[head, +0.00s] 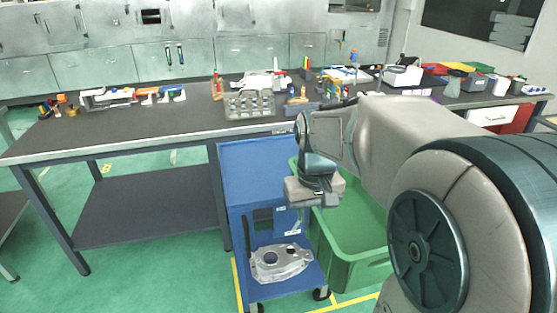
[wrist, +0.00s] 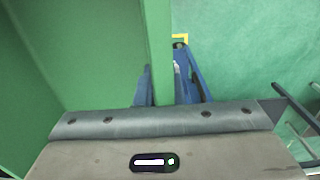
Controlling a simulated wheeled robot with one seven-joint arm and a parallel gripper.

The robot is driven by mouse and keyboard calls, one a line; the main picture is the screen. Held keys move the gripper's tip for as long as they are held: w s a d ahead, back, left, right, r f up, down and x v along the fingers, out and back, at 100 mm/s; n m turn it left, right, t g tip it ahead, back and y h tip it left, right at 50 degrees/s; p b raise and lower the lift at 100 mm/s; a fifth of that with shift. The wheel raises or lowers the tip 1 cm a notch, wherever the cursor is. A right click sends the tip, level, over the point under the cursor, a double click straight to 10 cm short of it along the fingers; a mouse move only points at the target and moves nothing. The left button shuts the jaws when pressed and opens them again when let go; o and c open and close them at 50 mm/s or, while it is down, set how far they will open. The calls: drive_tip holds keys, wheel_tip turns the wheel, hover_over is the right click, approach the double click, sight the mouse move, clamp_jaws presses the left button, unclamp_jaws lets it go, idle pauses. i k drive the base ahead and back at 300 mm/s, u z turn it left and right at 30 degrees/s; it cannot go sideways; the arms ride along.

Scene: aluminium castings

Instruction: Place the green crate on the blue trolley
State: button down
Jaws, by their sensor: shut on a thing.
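The green crate (head: 352,255) is just right of the blue trolley in the head view, open side up and looking empty. My gripper (head: 298,222) points down at the crate's left wall. In the wrist view my gripper (wrist: 163,88) has one finger on each side of the green crate wall (wrist: 157,45) and is shut on it. The blue trolley (head: 258,170) stands left of the crate, with a blue upper part and a lower deck. Part of it shows in the wrist view (wrist: 197,80). My arm hides the crate's far right part. I cannot tell whether the crate touches the floor.
A grey metal casting (head: 281,263) lies on the trolley's lower deck. A long dark workbench (head: 150,130) with tools and parts runs behind the trolley. Yellow lines (head: 340,300) mark the green floor. Floor at the front left is clear.

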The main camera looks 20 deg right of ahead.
sight(281, 165)
drive_tip(key=i, duration=1.2)
